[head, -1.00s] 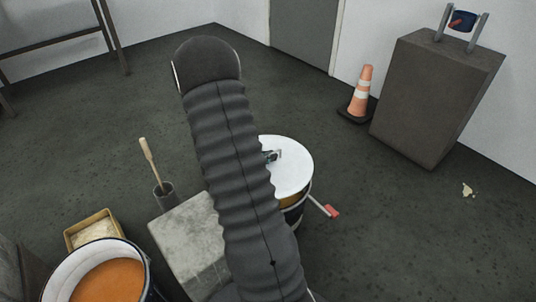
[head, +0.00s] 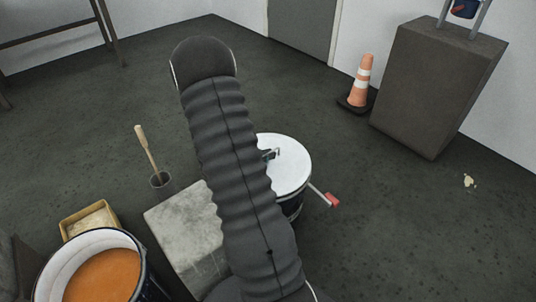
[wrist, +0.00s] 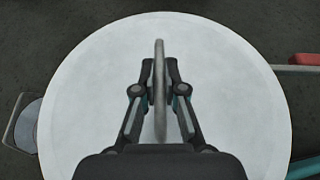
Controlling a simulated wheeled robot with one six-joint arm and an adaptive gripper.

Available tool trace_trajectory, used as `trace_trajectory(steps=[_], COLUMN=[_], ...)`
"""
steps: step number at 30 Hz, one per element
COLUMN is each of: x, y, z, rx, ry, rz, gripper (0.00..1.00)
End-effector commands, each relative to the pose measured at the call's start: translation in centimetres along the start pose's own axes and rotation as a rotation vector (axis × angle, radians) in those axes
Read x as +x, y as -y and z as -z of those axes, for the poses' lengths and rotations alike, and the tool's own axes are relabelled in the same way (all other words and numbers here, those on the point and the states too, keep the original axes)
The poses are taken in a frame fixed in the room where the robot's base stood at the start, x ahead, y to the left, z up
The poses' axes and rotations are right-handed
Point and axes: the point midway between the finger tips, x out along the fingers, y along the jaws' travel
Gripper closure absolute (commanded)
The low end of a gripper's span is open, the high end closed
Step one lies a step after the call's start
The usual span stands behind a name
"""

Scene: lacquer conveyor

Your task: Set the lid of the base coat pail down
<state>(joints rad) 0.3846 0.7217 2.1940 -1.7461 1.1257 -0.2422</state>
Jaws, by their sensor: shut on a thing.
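My gripper (wrist: 160,92) is shut on the upright handle (wrist: 160,60) of the round white lid, which fills the middle of the wrist view (wrist: 230,100). In the head view the lid (head: 290,165) is level on top of a dark pail or drum (head: 294,208), with no clear gap between them. I cannot tell whether it rests fully on the rim. My arm covers the lid's left part, and only a bit of my gripper (head: 270,154) shows past it. An open pail (head: 146,276) of orange liquid stands at the lower left.
A red-ended lever (head: 331,200) sticks out right of the drum. A cone (head: 363,80) and a dark pedestal (head: 430,90) stand back right. Floor between is open.

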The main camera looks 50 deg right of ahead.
Motion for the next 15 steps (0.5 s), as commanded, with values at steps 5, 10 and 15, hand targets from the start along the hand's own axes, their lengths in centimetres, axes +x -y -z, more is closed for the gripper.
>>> trace_trajectory(steps=[5, 10, 15], x=[0.10, 0.22, 0.33], y=[-0.01, -0.01, -0.01], z=[0.20, 0.48, 0.75], rx=[0.000, 0.000, 0.000], ry=[0.001, 0.001, 0.001], rz=[0.000, 0.000, 0.000], gripper=[1.00, 1.00, 1.00])
